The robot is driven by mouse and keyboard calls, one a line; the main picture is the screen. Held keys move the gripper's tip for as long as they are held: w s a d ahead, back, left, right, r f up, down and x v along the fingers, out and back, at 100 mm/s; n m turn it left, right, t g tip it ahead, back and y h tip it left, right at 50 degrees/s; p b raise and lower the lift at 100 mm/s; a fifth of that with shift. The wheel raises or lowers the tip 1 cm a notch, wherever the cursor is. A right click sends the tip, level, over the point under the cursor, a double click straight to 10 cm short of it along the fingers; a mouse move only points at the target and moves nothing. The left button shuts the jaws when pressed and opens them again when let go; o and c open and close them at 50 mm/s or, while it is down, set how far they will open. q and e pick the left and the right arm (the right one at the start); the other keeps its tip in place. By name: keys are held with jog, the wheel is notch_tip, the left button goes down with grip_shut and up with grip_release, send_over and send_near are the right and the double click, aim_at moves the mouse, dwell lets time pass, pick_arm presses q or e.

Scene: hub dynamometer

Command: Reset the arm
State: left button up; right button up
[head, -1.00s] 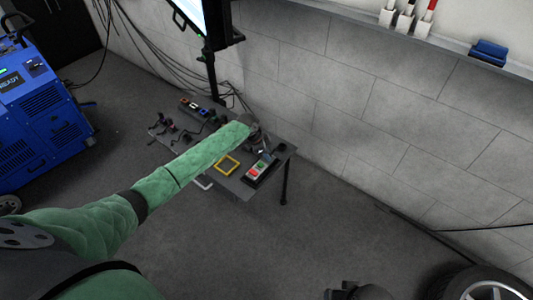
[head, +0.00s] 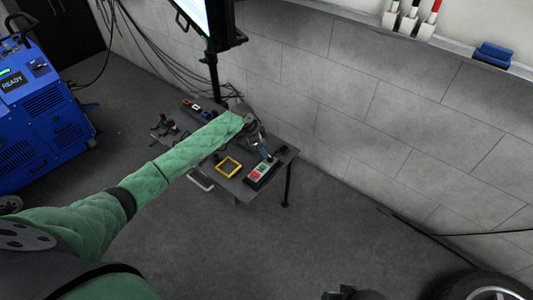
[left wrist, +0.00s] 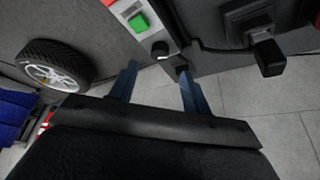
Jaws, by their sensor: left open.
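My left arm reaches over a small dark table (head: 226,187). My left gripper (head: 266,152) is above the table's right part, by the far end of a control box (head: 262,172) with a green and a red button. In the left wrist view, the two blue fingers of the left gripper (left wrist: 160,84) are apart with nothing between them. Beyond them are the box's black knob (left wrist: 160,49) and green button (left wrist: 138,22). I cannot tell whether a finger touches the box. My right gripper is not clearly seen.
A yellow square frame (head: 229,167) lies left of the box. Several small parts lie farther back on the table. A monitor on a pole (head: 212,75) stands behind. A blue machine reading READY (head: 40,115) is at left, a wheel (head: 490,287) at lower right. The floor in front is clear.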

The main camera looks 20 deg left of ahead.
pick_arm(q)
jog(key=shift+v, duration=0.85)
